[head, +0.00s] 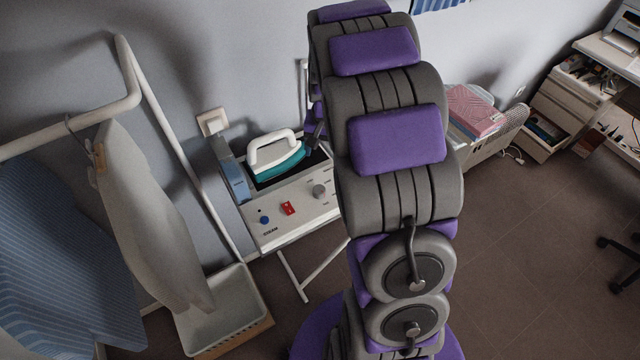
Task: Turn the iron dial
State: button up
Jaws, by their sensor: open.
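The iron dial is a grey round knob (319,191) on the white front panel of the ironing station (290,212), at the panel's right end. A red switch (288,208) and a blue knob (264,220) sit to its left. A white and teal iron (277,156) rests on top of the station. My gripper (317,132) shows only as a dark part beside my arm, above the dial and right of the iron, apart from the dial. It is open; most of it is hidden behind my arm.
A white rack (131,80) with hanging clothes (150,220) and a lower tray (228,308) stands left. A wall socket (212,122) is behind the station. A basket with pink cloth (476,108) and drawers (562,107) stand right.

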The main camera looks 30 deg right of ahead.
aim_at(319, 189)
jog(key=f, duration=0.5)
jog(key=f+b, duration=0.1)
jog(key=f, duration=1.1)
jog(key=shift+w+a+f, duration=0.1)
jog(key=shift+w+a, duration=0.2)
jog(key=shift+a, duration=0.05)
jog(key=c, duration=1.1)
